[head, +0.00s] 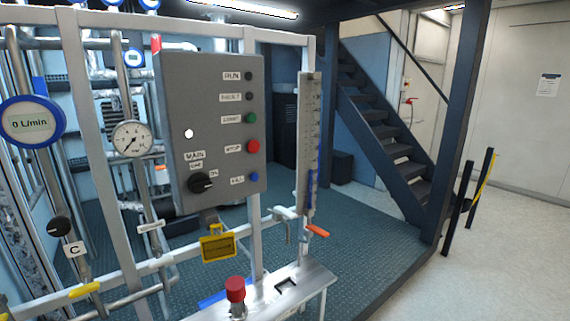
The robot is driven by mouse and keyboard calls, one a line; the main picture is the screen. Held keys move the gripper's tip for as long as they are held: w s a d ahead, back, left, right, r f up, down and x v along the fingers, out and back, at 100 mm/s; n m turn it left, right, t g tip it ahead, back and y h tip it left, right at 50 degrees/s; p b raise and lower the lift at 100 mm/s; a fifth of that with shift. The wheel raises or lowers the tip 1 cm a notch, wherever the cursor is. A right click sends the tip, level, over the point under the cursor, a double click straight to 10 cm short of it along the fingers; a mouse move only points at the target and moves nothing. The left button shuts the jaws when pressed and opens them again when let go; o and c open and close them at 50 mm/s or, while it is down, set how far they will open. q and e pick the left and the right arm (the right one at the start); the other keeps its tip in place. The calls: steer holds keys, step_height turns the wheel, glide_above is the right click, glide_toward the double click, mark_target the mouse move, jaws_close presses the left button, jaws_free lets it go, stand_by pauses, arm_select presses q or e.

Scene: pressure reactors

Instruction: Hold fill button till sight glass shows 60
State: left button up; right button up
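The blue fill button (254,177) sits at the lower right of the grey control box (180,95), beside a small white label. The sight glass (309,130) is a tall vertical strip with scale marks, to the right of the box. A blue column (311,190) fills only its lower part; the scale numbers are too small to read. Neither of my grippers is in view, and nothing touches the button.
The box also carries a red stop button (253,146), a green start button (251,118) and a black main knob (202,183). A flow display (31,122) reads 0 L/min. An orange valve handle (317,231) and a red-capped part (235,289) stick out below.

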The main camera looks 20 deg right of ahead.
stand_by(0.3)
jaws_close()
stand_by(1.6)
